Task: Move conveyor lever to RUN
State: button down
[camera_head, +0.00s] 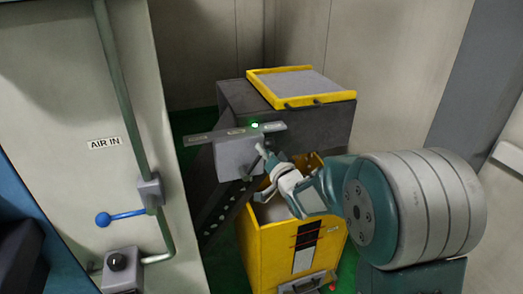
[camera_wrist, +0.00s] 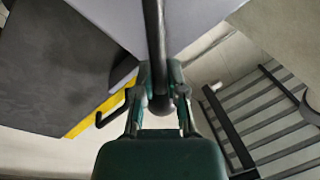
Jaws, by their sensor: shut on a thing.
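The conveyor lever (camera_wrist: 154,35) is a dark rod with a rounded knob in the wrist view. It comes down from the top, in front of a grey surface. My gripper (camera_wrist: 160,98) is shut on the lever, with a finger on each side of the knob. In the head view, my gripper (camera_head: 268,172) is at the front of a grey control box (camera_head: 236,157), by the short grey end of the lever (camera_head: 261,151). A small green light (camera_head: 254,125) glows on top of the box. The label plates beside it are too small to read.
A yellow bin (camera_head: 275,250) stands below the box, under my arm. A dark machine housing with a yellow-rimmed top (camera_head: 300,83) is behind.

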jog(key=shift+d, duration=0.1)
jog(key=c, duration=0.7)
grip_release()
jog(key=shift+f, duration=0.1)
jog(key=shift+d, duration=0.1)
jog(key=v, duration=1.1)
jog(key=shift+s+d, duration=0.2)
jog(key=shift+s, duration=0.15)
